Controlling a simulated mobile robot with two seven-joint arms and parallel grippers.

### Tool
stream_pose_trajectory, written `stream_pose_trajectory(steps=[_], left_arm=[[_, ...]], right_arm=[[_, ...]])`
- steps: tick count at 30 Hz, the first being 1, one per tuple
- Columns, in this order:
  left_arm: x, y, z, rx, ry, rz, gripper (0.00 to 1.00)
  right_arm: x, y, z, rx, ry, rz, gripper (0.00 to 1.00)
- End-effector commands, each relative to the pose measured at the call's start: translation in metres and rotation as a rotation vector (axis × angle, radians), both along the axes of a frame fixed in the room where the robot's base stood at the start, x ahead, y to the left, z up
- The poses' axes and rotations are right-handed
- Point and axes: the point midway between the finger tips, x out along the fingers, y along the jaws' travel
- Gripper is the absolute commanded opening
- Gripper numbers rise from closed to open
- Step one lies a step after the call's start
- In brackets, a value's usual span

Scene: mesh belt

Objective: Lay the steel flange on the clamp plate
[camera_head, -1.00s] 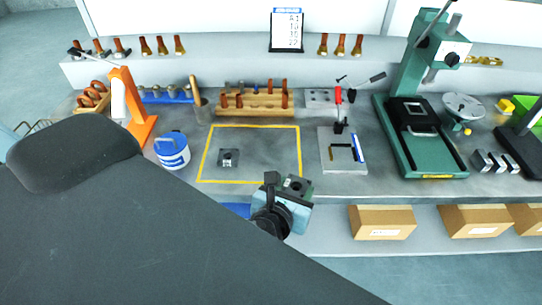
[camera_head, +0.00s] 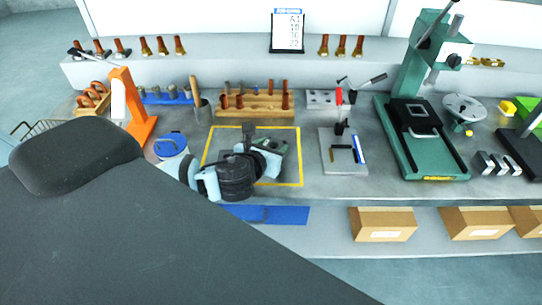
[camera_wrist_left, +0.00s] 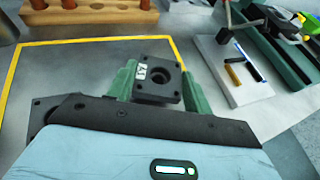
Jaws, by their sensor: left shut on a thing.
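The steel flange (camera_wrist_left: 157,82) is a dark square block with a round central hole and a white label. My left gripper (camera_wrist_left: 157,84) is shut on it, with a green finger on either side. In the head view, my left gripper (camera_head: 270,147) is over the yellow-outlined area, and its own body hides part of the flange. My right gripper is not in view.
A wooden rack (camera_head: 253,102) stands behind the yellow outline (camera_head: 299,160). A pale plate with a red-handled clamp (camera_head: 342,163) and a green press (camera_head: 440,165) stand to the right.

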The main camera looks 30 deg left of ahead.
Motion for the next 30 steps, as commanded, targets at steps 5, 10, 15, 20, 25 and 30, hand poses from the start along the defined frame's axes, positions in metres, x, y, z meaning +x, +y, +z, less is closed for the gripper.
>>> stream_pose_trajectory(steps=[5,10,15,20,25,30], left_arm=[[0.0,0.0,-0.012,0.002,0.001,0.002,0.13],[0.0,0.0,-0.033,0.001,0.0,0.002,0.13],[0.0,0.0,-0.034,0.001,-0.004,0.001,0.13],[0.0,0.0,-0.035,0.001,-0.004,0.001,0.13],[-0.001,0.0,-0.038,0.001,-0.001,0.002,0.62],[-0.001,0.0,-0.038,0.001,-0.001,0.002,0.73]], right_arm=[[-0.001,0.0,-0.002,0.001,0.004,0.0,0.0],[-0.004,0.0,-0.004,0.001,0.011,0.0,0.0],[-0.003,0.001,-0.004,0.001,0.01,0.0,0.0],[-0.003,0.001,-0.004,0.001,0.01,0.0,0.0],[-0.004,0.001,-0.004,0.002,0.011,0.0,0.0],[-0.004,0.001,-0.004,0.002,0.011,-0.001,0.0]])
